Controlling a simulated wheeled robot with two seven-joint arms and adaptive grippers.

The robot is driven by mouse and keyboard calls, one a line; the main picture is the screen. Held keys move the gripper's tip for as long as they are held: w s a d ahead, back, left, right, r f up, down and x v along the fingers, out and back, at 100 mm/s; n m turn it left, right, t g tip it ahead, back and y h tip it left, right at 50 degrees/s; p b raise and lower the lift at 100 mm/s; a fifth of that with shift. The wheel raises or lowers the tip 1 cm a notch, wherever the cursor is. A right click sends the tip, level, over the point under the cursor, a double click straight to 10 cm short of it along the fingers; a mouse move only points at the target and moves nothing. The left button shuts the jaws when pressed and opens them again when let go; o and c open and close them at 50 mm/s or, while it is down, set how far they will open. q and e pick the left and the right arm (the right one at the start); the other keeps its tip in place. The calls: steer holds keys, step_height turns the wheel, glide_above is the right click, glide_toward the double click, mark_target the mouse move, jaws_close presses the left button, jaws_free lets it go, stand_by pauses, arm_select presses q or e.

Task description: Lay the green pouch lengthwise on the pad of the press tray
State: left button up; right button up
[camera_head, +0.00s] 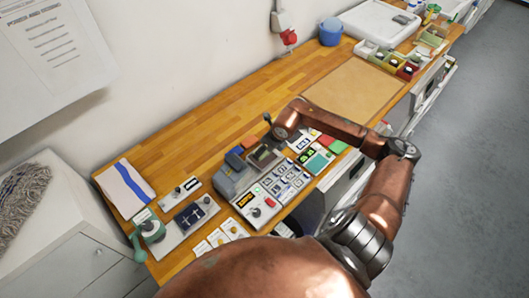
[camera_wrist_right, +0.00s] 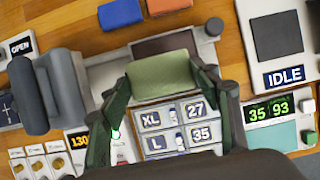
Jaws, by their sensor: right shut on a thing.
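My right gripper (camera_wrist_right: 162,92) is shut on the green pouch (camera_wrist_right: 162,74), which lies crosswise between its dark green fingers in the right wrist view. The pouch appears over the press tray (camera_wrist_right: 108,74), a pale plate; whether it touches is unclear. A dark brown pad (camera_wrist_right: 165,43) shows just beyond the pouch, which hides part of it. The grey press (camera_wrist_right: 62,92) stands left of the gripper. In the head view, the press (camera_head: 232,178) is on the bench and my right gripper (camera_head: 265,156) is small beside it. My left gripper is not in view.
A panel of labelled size keys (camera_wrist_right: 178,128) lies just below the gripper. Blue (camera_wrist_right: 121,13) and orange (camera_wrist_right: 166,5) blocks lie beyond the tray. An IDLE station (camera_wrist_right: 280,40) and a numeric display (camera_wrist_right: 268,110) are at right. A bare tan mat (camera_head: 355,88) lies farther along the bench.

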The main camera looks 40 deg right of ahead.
mark_target(265, 153)
steer(key=shift+w+d+f, duration=0.35)
steer(key=shift+w+f, duration=0.25)
steer(key=shift+f, duration=0.2)
step_height(265, 153, down, 3)
steer(key=shift+w+f+p, duration=0.1)
steer(key=shift+f+p, duration=0.1)
steer(key=shift+p, duration=0.15)
steer(key=shift+f, duration=0.1)
steer(key=o, duration=1.3)
steer(key=shift+c, duration=0.2)
steer(key=shift+d+r, duration=0.1)
steer(key=shift+r, duration=0.25)
steer(key=b+v, duration=0.1)
steer(key=v, duration=1)
steer(key=shift+s+r, duration=0.25)
steer(key=shift+s, duration=0.05)
